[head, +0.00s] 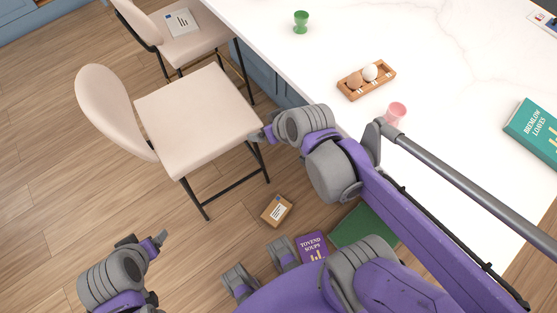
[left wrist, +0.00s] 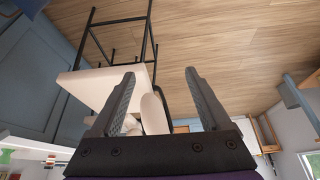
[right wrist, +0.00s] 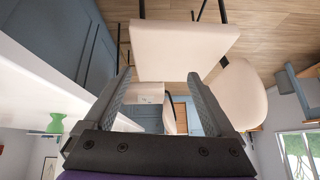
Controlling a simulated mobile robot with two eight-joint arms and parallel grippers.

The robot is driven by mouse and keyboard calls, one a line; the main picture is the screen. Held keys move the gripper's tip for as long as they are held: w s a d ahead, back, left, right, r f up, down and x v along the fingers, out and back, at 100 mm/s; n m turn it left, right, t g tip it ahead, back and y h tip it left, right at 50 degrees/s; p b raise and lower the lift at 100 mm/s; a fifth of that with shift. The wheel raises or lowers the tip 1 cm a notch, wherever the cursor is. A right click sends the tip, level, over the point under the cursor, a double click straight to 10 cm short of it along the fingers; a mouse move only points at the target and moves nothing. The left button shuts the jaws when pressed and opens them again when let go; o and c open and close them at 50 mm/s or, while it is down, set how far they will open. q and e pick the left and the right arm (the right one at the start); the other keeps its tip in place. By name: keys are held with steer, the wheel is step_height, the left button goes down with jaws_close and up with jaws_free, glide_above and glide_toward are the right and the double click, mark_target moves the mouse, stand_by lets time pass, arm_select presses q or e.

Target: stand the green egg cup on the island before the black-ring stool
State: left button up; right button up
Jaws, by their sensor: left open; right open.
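The green egg cup (head: 301,21) stands on the white island top (head: 440,70), near its left edge towards the far end. It also shows at the left of the right wrist view (right wrist: 55,122). The near cream stool (head: 195,115) has black legs and stands beside the island. A far cream stool (head: 190,42) stands beyond it, nearer the cup. A brass-coloured bar shows faintly by the far stool. My right gripper (head: 262,135) is open and empty, over the near stool's right edge. My left gripper (head: 155,243) is open and empty, over the floor at lower left.
On the island are a wooden tray (head: 366,80) with two eggs, a pink cup (head: 396,113) and a teal book (head: 535,130). A card (head: 183,23) lies on the far stool. A small box (head: 277,210) and a purple packet (head: 312,245) show low in the view.

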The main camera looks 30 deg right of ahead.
steer(key=s+a+f+g, duration=0.2)
steer(key=s+f, duration=0.1)
steer(key=s, duration=0.5)
steer(key=shift+s+f+h, duration=0.2)
steer(key=shift+f+h, duration=0.15)
steer(key=shift+h, duration=0.05)
